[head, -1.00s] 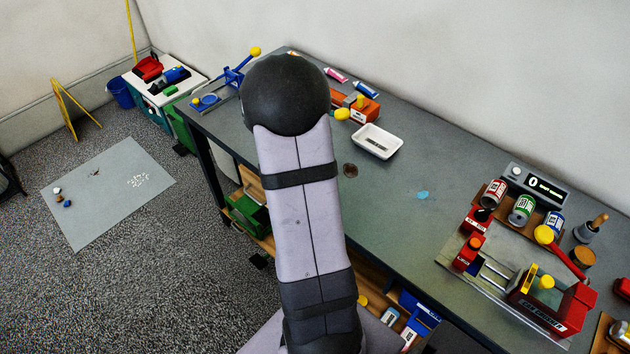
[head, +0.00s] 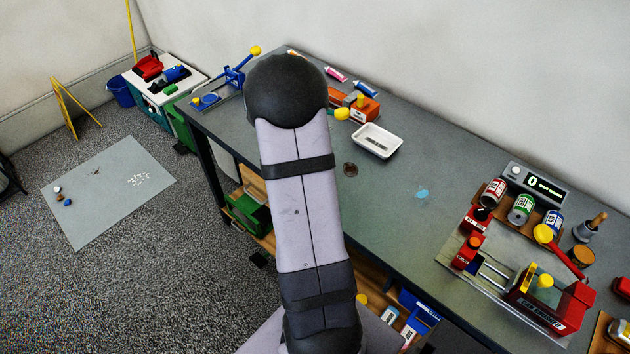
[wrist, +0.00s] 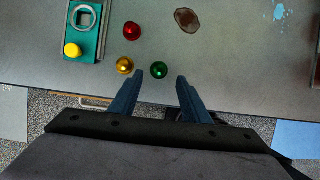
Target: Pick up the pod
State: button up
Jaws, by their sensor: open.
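In the wrist view three small shiny round pods lie on the grey bench top: a red pod (wrist: 132,31), a gold pod (wrist: 124,65) and a green pod (wrist: 159,69). My gripper (wrist: 160,77) is open, with its two blue fingers pointing toward the bench's inner area. The green pod shows in the gap between the fingertips, a little ahead of them; the gold pod is just outside the left fingertip. I cannot tell the height of the fingers above the bench. Nothing is held. In the head view my arm hides the pods and the gripper.
A teal fixture (wrist: 86,48) with a ring and yellow knob stands left of the pods. A brown stain (wrist: 188,20) marks the bench. The bench edge runs close to the pods. A white tray (head: 377,141) and red can crusher (head: 545,306) stand farther right.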

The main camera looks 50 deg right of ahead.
jog(key=shift+p+x, duration=0.35)
jog(key=shift+x, duration=2.15)
jog(key=shift+a, duration=0.2)
jog(key=shift+c, duration=0.4)
jog(key=c, duration=0.8)
